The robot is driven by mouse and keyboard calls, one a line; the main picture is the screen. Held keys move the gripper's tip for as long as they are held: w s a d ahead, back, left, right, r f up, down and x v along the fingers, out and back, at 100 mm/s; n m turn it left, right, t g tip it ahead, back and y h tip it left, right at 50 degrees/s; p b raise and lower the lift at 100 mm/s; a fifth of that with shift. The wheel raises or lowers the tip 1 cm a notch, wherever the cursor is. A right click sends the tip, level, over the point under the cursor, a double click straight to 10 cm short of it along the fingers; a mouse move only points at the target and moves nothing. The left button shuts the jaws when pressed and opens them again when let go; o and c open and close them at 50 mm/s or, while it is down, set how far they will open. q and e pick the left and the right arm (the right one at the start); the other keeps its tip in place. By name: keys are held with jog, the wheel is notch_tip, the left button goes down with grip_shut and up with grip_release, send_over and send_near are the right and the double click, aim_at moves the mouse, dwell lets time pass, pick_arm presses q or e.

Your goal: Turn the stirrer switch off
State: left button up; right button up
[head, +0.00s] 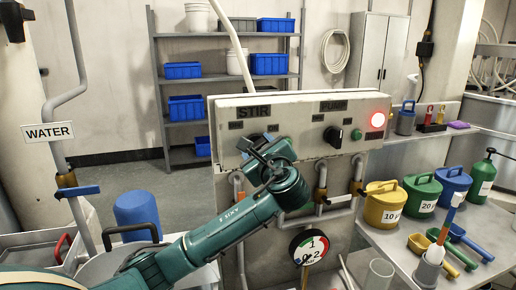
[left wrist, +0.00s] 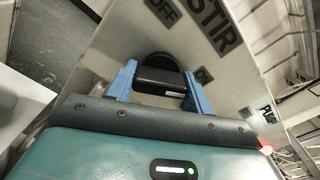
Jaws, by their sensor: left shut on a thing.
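The stirrer switch (left wrist: 160,78) is a black knob on the pale panel (head: 300,104), under the STIR label (head: 254,112). An OFF label (left wrist: 163,12) and a partly hidden ON label (left wrist: 204,75) flank it in the left wrist view. My left gripper (head: 256,148) is at the panel, its blue fingers on either side of the knob and shut on its bar. A short white mark shows on the knob's near part. I cannot tell which label the knob points to. In the head view my gripper mostly hides the knob. My right gripper is not in view.
The pump knob (head: 333,137), a green button (head: 356,134) and a lit red lamp (head: 377,119) are to the right on the same panel. Pipes and a gauge (head: 309,247) are below. Yellow (head: 384,205), green and blue cans stand on the right-hand table.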

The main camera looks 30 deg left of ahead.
pick_arm(q)
jog(key=n, duration=0.3)
jog(key=shift+f, duration=0.15)
jog(key=n+b, duration=0.1)
jog(key=n, duration=0.2)
jog(key=shift+d, duration=0.1)
jog(key=n+b, duration=0.1)
jog(key=n, duration=0.2)
jog(key=shift+n+b, duration=0.45)
jog(key=shift+n, duration=0.75)
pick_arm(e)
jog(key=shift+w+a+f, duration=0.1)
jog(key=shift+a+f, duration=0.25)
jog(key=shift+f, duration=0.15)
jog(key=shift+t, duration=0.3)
pick_arm(q)
jog(key=o, duration=1)
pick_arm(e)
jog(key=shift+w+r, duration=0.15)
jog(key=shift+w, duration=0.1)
